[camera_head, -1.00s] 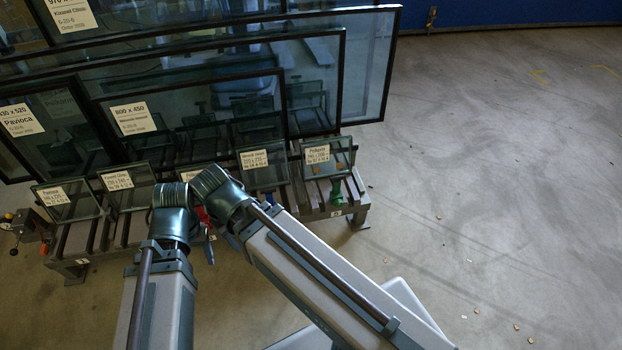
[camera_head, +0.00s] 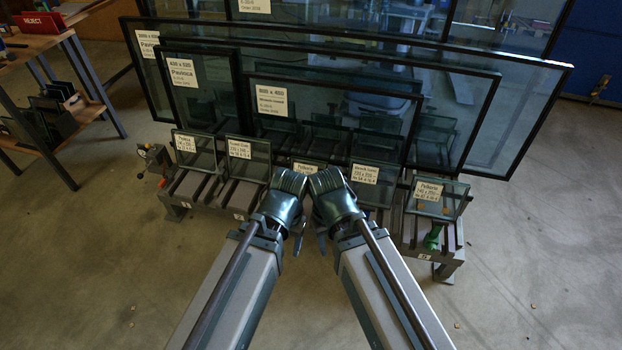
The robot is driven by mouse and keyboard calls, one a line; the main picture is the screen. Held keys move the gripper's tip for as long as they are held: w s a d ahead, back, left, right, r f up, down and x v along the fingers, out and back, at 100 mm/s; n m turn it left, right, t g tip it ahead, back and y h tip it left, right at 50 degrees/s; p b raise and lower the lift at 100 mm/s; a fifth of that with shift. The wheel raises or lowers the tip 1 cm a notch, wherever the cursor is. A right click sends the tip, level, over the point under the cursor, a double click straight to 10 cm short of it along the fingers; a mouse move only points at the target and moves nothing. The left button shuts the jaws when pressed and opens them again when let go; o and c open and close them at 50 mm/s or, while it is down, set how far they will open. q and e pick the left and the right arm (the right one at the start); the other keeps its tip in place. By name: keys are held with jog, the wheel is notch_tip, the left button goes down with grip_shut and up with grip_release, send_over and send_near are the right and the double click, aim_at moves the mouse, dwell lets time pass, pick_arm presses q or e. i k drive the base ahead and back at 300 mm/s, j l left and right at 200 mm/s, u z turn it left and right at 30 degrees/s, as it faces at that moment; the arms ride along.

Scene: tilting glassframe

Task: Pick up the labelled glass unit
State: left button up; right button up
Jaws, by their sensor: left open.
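Several small dark-framed glass units with paper labels stand in a row on a slatted rack (camera_head: 215,200). From left to right they are a leftmost unit (camera_head: 205,160), a second unit (camera_head: 259,168), a middle unit, a fourth unit (camera_head: 381,192) and a rightmost unit (camera_head: 457,197). The middle unit's label (camera_head: 305,167) shows, but my wrists hide most of the unit. My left gripper (camera_head: 298,243) is in front of the rack's middle, pointing down and away, seen from behind. My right gripper (camera_head: 321,242) is close beside it; its jaws are mostly hidden. I see no unit in either.
Large framed panes (camera_head: 340,105) lean behind the small units, the biggest reaching far right. A green clamp (camera_head: 433,237) is at the rack's right end. A table with a red REJECT sign (camera_head: 34,22) stands at the left.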

aim_at(305, 166)
jog(key=i, duration=0.2)
jog(key=i+j+z, duration=1.05)
jog(key=j, duration=0.25)
